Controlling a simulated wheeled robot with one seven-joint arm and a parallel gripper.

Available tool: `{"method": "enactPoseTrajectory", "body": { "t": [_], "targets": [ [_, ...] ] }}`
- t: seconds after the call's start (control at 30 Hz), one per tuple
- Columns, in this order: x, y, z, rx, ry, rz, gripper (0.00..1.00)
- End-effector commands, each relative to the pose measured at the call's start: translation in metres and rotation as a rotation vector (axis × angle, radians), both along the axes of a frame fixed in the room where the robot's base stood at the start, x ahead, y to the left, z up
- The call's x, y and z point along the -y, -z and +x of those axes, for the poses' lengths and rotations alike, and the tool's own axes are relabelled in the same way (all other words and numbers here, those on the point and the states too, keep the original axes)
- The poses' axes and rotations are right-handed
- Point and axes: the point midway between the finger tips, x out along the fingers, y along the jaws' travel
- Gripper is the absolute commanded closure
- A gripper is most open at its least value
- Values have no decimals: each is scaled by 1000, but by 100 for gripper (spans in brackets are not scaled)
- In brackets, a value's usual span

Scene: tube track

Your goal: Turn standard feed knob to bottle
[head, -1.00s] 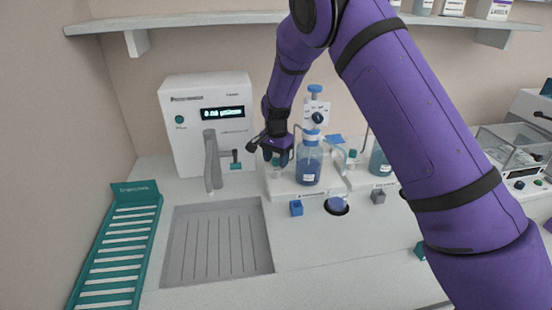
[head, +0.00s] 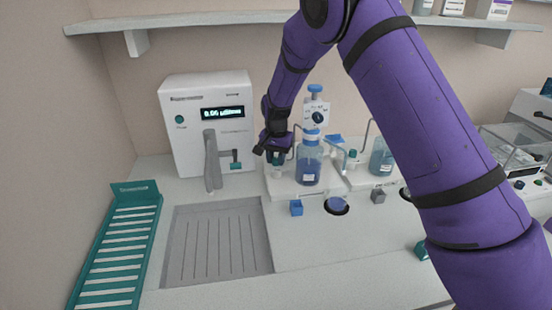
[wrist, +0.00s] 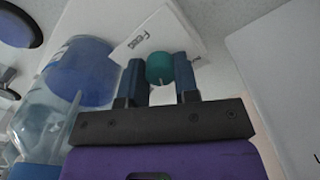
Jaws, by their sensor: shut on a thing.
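The feed knob is a small teal knob (wrist: 160,68) on a white base with a "Feed" label, seen in the wrist view. Its pale pointer mark faces the gripper's palm. My gripper (wrist: 160,82) has one dark finger on each side of the knob and is shut on it. In the head view my gripper (head: 272,152) is low over the left end of the white base, just left of the bottle (head: 308,168) with blue liquid. The bottle also shows in the wrist view (wrist: 78,72), close beside the left finger. The gripper mostly covers the knob in the head view.
A white water unit (head: 205,95) with a lit display and grey spout stands left, behind a grey drain tray (head: 218,245). A teal rack (head: 120,240) lies far left. A second bottle (head: 380,160) stands right.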

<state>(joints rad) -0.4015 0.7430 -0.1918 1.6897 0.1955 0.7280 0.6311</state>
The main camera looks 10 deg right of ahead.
Motion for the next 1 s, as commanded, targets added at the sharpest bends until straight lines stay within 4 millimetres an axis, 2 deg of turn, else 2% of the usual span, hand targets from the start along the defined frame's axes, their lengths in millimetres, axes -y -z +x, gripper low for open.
{"method": "enactPoseTrajectory", "body": {
  "t": [1.0],
  "targets": [
    [1,-1,1,3,-957,0,95]
  ]
}}
